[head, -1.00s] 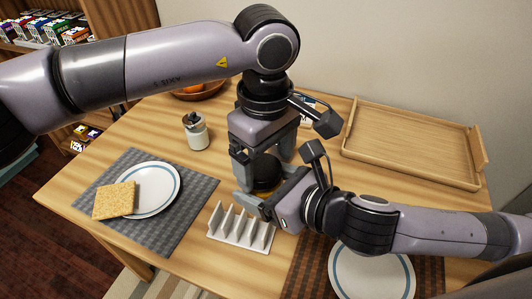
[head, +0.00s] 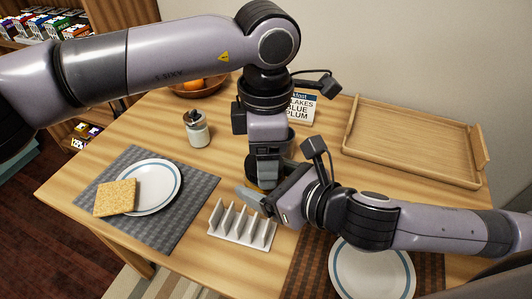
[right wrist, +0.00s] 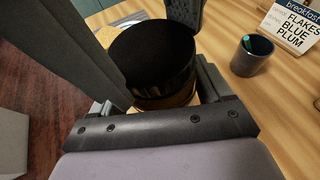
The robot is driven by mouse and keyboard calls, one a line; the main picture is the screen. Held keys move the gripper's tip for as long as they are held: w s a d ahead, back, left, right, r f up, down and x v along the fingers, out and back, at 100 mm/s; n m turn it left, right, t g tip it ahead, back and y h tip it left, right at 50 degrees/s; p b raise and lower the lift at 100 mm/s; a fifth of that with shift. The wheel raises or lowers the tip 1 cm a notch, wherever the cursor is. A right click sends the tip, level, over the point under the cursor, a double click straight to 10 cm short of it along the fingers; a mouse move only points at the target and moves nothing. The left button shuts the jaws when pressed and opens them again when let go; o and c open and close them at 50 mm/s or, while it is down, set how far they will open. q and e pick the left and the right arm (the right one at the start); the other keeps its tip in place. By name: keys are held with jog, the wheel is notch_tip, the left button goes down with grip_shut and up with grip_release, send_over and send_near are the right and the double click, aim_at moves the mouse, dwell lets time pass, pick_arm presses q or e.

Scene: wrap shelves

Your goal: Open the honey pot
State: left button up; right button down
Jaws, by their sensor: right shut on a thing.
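The honey pot (right wrist: 165,98) is an amber jar with a round black lid (right wrist: 152,47). It stands on the table, mostly hidden behind my grippers in the head view. My right gripper (head: 255,192) reaches in from the right and is shut on the jar's body below the lid. My left gripper (head: 266,178) points straight down over the pot, with its fingers parted. In the right wrist view, one grey finger stands at the lid's left and another at its upper right. I cannot tell whether they touch the lid.
A white rack (head: 243,228) stands close in front of the grippers. A lidded jar (head: 197,129), a plate with bread (head: 152,187), a fruit bowl (head: 199,88) and a menu sign (head: 302,108) surround them. A wooden tray (head: 412,141) lies at the back right; another plate (head: 371,280) is in front.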

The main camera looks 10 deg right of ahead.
pick_arm(q)
jog(key=shift+w+d+r, duration=0.15)
jog(key=shift+w+r, duration=0.05)
jog(key=o, duration=1.1)
jog(key=shift+c, duration=0.2)
jog(key=shift+o, duration=0.5)
jog(key=shift+s, duration=0.1)
jog(key=shift+s+d, duration=0.1)
jog(key=shift+s, duration=0.1)
